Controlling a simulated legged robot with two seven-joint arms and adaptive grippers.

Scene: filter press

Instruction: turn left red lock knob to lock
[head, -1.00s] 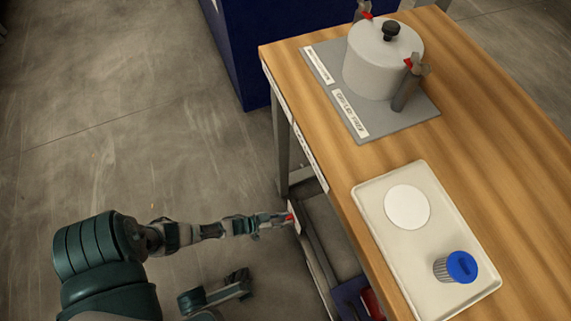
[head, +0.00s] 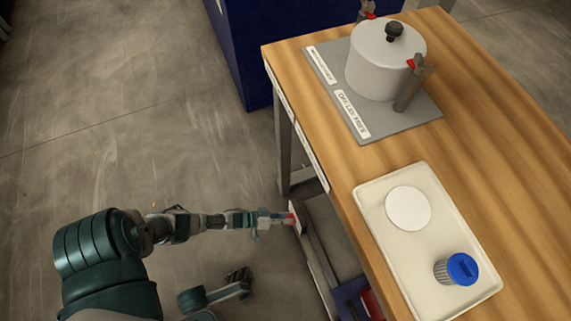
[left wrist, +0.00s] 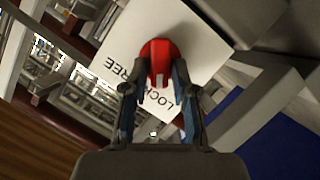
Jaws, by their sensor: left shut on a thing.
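The red lock knob (left wrist: 158,58) sits on a white plate (left wrist: 198,45) lettered "LOCK" and "FREE". My left gripper (left wrist: 159,88) is shut on the knob, one finger on each side of it. A pale mark shows on the knob between the fingers. The fingers cover part of the lettering, so I cannot tell which word the mark points at. In the head view, my left gripper (head: 284,220) reaches level from the left to the red knob (head: 291,219) low on the table's side frame. My right gripper is not in view.
The wooden table (head: 480,130) stands above and right of the knob. On it are a grey press base (head: 372,128) with a white cylinder (head: 384,68), and a tray (head: 375,205) with a white disc (head: 408,208) and blue-topped cap (head: 461,270). Floor at left is clear.

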